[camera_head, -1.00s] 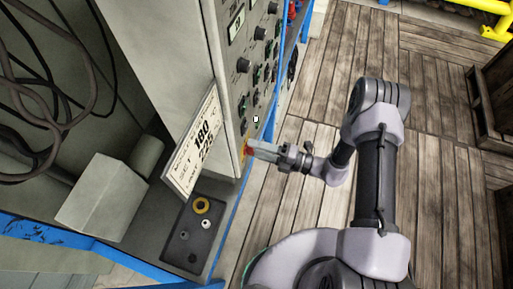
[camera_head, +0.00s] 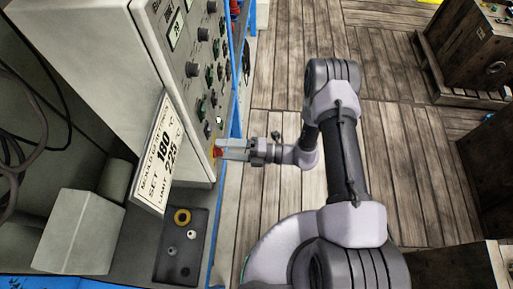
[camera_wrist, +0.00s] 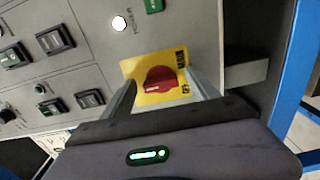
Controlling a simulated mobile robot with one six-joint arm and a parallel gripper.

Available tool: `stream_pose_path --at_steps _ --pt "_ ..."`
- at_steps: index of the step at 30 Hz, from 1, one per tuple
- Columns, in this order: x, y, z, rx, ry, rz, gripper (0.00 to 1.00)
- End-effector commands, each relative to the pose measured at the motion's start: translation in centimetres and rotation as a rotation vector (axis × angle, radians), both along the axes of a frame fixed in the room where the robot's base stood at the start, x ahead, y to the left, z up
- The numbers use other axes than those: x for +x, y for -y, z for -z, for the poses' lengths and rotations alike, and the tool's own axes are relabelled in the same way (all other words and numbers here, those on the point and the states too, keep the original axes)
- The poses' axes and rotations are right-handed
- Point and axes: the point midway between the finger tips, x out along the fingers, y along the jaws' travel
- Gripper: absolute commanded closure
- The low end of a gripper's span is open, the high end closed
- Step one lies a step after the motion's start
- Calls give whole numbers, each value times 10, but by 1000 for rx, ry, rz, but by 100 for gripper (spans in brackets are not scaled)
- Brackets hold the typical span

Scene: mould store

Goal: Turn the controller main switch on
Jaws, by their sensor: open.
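The main switch is a red rotary knob (camera_wrist: 160,80) on a yellow plate (camera_wrist: 143,68) on the front of the grey controller cabinet (camera_head: 95,45). A pale mark shows at the knob's left side in the wrist view. In the head view the switch (camera_head: 217,150) is low on the panel's near edge. My gripper (camera_head: 229,148) reaches it from the right. In the wrist view its open fingers (camera_wrist: 163,90) stand on either side of the knob; whether they touch it I cannot tell.
A dark tray (camera_head: 166,238) with small rings lies on the shelf. Other knobs and buttons (camera_head: 205,85) sit above the switch. A blue frame edge (camera_head: 232,105) runs along the cabinet. Wooden floor is clear behind my arm.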

Motion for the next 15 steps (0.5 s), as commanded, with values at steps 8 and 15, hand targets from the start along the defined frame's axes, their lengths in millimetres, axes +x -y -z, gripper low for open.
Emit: stream_pose_path --at_steps 8,15 --pt "-3 61 -3 0 0 9 31" --pt "-10 136 -2 0 0 6 31"
